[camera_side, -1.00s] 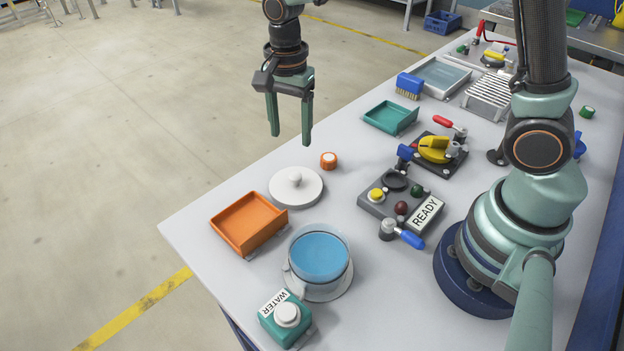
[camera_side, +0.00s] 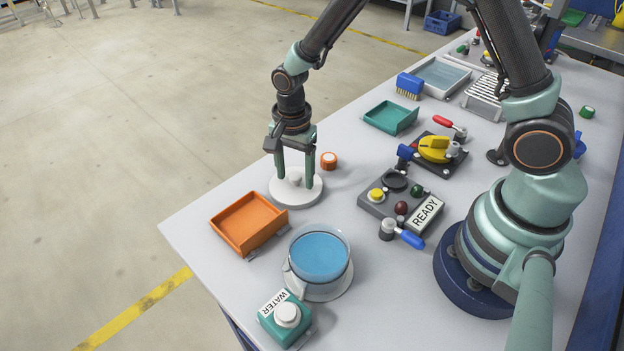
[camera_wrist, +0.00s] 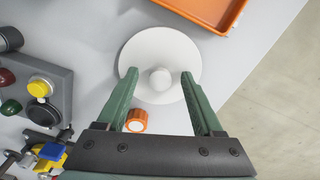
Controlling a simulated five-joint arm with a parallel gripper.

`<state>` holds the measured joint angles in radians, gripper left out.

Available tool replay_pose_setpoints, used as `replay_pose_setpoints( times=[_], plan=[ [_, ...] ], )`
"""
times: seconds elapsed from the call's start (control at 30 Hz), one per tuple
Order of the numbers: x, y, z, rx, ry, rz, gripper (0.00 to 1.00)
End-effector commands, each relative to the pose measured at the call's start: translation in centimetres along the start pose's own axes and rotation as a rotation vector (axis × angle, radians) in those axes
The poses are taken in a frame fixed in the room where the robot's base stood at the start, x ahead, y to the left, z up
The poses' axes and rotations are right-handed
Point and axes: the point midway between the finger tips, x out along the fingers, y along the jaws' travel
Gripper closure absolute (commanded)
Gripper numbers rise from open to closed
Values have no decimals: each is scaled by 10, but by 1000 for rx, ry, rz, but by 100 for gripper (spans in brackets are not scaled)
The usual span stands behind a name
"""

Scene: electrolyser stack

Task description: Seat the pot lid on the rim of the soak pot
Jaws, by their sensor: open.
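The white round pot lid (camera_side: 296,195) lies flat on the table with its knob up. My gripper (camera_side: 295,183) is over the lid, open, pointing down, with its fingers on either side of the knob. In the wrist view the knob of the lid (camera_wrist: 160,80) shows between the two apart green fingertips; whether they touch the lid is hard to tell. The soak pot (camera_side: 319,261) is a clear vessel with blue liquid, nearer the camera than the lid, standing on a pale round base. Its top is uncovered.
An orange tray (camera_side: 249,222) stands left of the pot, close to the lid. A teal WATER dispenser (camera_side: 287,318) stands near the pot, and a grey button panel (camera_side: 394,199) lies to the right.

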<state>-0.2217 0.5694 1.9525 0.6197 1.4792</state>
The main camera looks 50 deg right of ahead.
Motion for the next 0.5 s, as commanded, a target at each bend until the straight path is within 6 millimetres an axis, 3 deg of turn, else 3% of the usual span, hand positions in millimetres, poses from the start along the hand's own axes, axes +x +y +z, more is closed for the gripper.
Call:
replay_pose_setpoints(
  times=[0.13, 0.17, 0.3, 0.33, 0.5],
  plan=[
    [0, 0, 0, 0, 0, -1, 32],
    [0, 0, 0, 0, 0, -1, 39],
    [0, 0, 0, 0, 0, 0, 93],
    [0, 0, 0, 0, 0, 0, 100],
    [-1, 0, 0, 0, 0, -1, 100]
  ],
)
